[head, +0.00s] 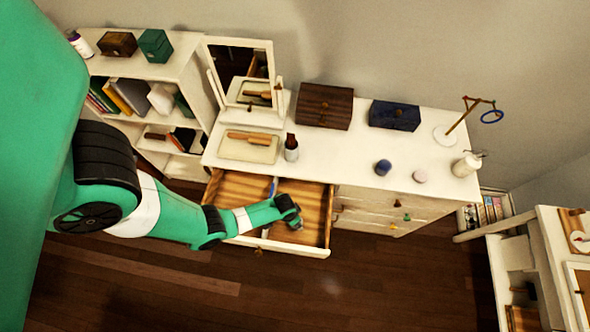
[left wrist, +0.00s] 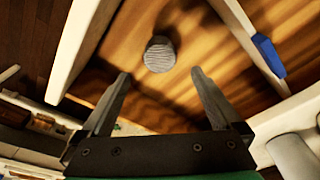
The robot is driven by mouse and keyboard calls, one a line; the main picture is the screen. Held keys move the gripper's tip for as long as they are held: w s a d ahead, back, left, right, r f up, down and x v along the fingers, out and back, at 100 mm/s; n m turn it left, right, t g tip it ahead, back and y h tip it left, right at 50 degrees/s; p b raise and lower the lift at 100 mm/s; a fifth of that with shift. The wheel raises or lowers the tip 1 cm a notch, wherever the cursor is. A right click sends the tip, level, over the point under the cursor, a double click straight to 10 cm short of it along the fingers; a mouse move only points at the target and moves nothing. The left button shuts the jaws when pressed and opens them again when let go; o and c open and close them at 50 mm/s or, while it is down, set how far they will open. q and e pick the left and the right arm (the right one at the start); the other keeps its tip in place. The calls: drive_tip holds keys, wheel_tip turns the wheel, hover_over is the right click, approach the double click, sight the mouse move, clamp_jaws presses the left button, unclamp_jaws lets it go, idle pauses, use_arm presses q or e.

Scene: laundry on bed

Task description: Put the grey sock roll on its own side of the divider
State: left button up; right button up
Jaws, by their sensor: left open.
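The grey sock roll (left wrist: 160,54) lies on the wooden floor of the open drawer (head: 318,222). In the left wrist view it is just ahead of my left gripper (left wrist: 158,78), centred between the fingertips and not gripped. The fingers are open and empty. A pale divider (left wrist: 243,30) with a blue piece (left wrist: 268,55) on it stands to the right of the roll in that view. In the head view the blue piece (head: 272,187) shows at the divider's back end, and my left gripper (head: 294,218) is over the right-hand compartment. My right gripper is out of view.
The white dresser top (head: 340,155) holds a mirror (head: 240,75), a tray with a brush (head: 248,149), a dark bottle (head: 291,148), two boxes (head: 324,105) and small round items. The drawer's pale wall (left wrist: 85,45) bounds the compartment on the left in the wrist view.

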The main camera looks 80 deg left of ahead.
use_arm(q)
drive_tip(key=r, duration=0.1)
drive_tip(key=r+p, duration=0.1)
drive_tip(key=r, duration=0.1)
drive_tip(key=shift+s+d, duration=0.1)
drive_tip(key=shift+s, duration=0.1)
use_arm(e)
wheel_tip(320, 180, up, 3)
use_arm(q)
drive_tip(key=shift+f, duration=0.1)
